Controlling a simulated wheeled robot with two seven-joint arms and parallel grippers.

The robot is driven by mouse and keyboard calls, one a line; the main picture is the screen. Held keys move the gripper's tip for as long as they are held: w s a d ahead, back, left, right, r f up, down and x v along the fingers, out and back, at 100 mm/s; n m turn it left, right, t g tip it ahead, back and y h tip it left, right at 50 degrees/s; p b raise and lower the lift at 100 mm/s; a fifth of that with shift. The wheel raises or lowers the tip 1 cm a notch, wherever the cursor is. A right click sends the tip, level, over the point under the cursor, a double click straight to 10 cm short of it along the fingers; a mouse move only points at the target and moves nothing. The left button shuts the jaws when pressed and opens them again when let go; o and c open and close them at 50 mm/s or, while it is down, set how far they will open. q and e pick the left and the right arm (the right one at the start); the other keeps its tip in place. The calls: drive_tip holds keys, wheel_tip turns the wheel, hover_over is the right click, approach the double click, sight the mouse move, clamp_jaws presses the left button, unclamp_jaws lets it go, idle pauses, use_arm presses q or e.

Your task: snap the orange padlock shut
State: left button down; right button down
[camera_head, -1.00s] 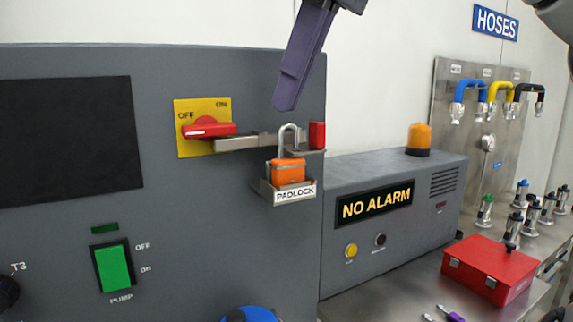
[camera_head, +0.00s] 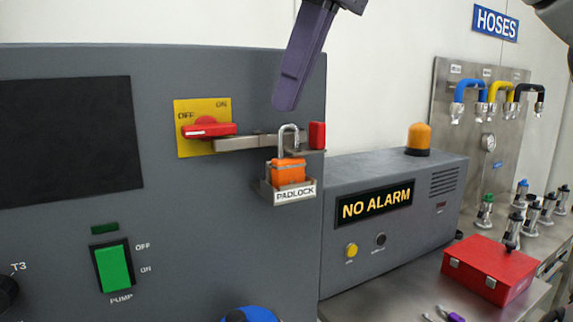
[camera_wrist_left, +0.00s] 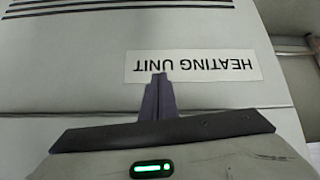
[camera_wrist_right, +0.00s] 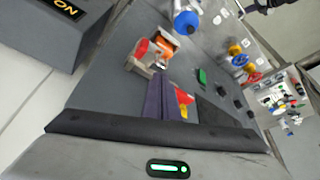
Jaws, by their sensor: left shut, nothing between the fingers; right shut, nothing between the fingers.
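The orange padlock (camera_head: 288,171) sits upright in a small metal holder (camera_head: 264,190) labelled PADLOCK on the grey panel. Its silver shackle stands tall above the body, beside the end of the metal bar from the red switch handle (camera_head: 202,128); I cannot tell whether it passes through a hole there. My right gripper (camera_head: 284,106) is shut and empty, its fingers pointing down just above the shackle with a gap between. The padlock also shows in the right wrist view (camera_wrist_right: 165,43), beyond the fingers (camera_wrist_right: 163,80). My left gripper (camera_wrist_left: 160,77) is shut and empty before a HEATING UNIT label (camera_wrist_left: 193,66).
A red block (camera_head: 317,135) sits right beside the shackle. The NO ALARM box (camera_head: 390,225) with an orange beacon (camera_head: 418,139) stands to the right. A red case (camera_head: 490,268) and several hose fittings lie on the metal bench. The panel left of the padlock carries a green pump switch (camera_head: 114,268).

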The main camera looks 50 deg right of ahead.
drive_tip(key=shift+f+b, duration=0.4)
drive_tip(key=shift+f, duration=0.85)
idle(0.4)
wheel_tip(320, 180, up, 2)
drive_tip(key=shift+r+p, duration=0.25)
drive_tip(key=shift+p, duration=0.95)
wheel_tip(320, 180, up, 4)
drive_tip(key=shift+f, duration=0.25)
